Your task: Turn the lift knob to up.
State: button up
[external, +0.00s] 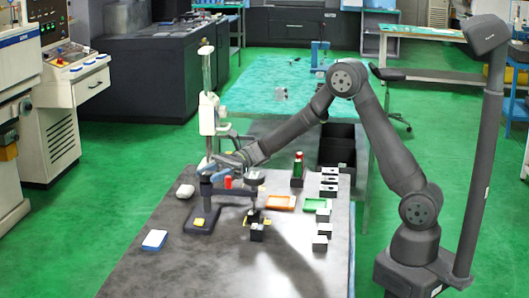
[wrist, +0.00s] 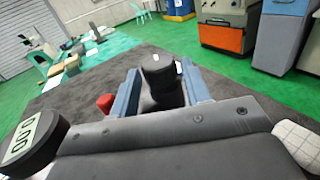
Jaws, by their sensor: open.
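A black knob (wrist: 158,80) with a small white mark on its right side shows in the wrist view, between the two blue fingers of my gripper (wrist: 160,68). The jaws are open, one finger on each side of the knob; I cannot tell whether either touches it. In the external view my gripper (external: 215,174) is at the dark stand (external: 202,220) on the near table, low beside the white column (external: 208,120). The knob is hard to make out there. A red knob (external: 228,182) sits just right of the gripper and also shows in the wrist view (wrist: 105,102).
On the table (external: 180,270) are an orange tray (external: 281,208), a green tray (external: 325,206), several black-and-white blocks (external: 320,243) and a blue-white box (external: 154,240). The front of the table is clear.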

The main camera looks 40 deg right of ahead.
aim_at(204, 176)
jog(key=shift+x, duration=1.2)
jog(key=c, duration=0.7)
jog(key=shift+w+n+g, duration=0.1)
jog(key=shift+n+g, duration=0.3)
jog(key=shift+g, duration=0.2)
jog(key=n+g+h, duration=0.3)
jog(key=n+g, duration=0.1)
jog(key=g, duration=0.1)
jog(key=shift+g, duration=0.4)
jog(key=shift+n+g+h, duration=1.2)
jog(key=shift+h, duration=0.5)
